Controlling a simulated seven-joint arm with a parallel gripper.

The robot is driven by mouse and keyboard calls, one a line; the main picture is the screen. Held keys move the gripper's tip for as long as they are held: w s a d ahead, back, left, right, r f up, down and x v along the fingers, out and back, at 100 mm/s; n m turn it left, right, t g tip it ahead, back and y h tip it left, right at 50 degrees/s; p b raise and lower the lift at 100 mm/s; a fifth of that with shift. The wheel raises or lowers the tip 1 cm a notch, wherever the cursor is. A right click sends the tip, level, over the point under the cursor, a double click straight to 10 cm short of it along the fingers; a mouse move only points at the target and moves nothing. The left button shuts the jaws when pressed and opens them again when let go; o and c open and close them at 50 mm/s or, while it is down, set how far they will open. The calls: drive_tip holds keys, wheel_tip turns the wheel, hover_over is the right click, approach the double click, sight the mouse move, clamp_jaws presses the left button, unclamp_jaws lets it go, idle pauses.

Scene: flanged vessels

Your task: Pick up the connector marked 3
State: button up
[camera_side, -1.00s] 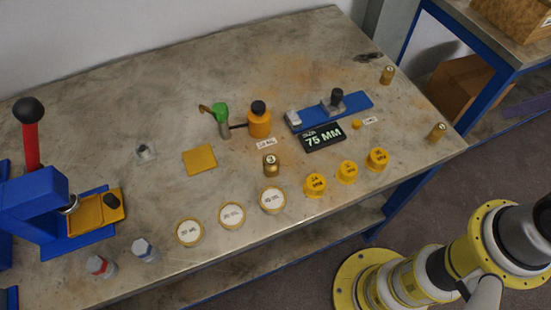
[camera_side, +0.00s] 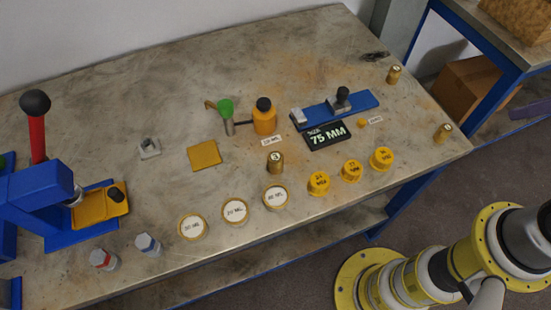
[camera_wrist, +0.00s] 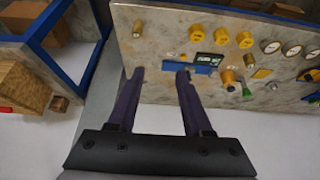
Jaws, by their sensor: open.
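The connector marked 3 (camera_side: 275,162) is a small brass cylinder standing upright on the table, with a dark 3 on a pale top. In the wrist view it appears as a small brass shape (camera_wrist: 249,60), too small to read. Two similar brass connectors stand at the right end of the table, one far (camera_side: 394,74) and one near (camera_side: 443,133); I cannot read their marks clearly. My gripper (camera_wrist: 160,74) is open and empty in the wrist view, well away from the connector, which lies right of the fingers. The side view does not show my gripper.
Near the connector are an orange bottle (camera_side: 264,118), a yellow pad (camera_side: 205,155), the 75 MM display (camera_side: 325,136), yellow caps (camera_side: 351,171) and white-topped round containers (camera_side: 235,211). A blue press (camera_side: 45,200) stands at left. Bare table lies beside the connector.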

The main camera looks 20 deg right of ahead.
drive_tip(key=shift+o, duration=0.3)
drive_tip(key=o, duration=0.4)
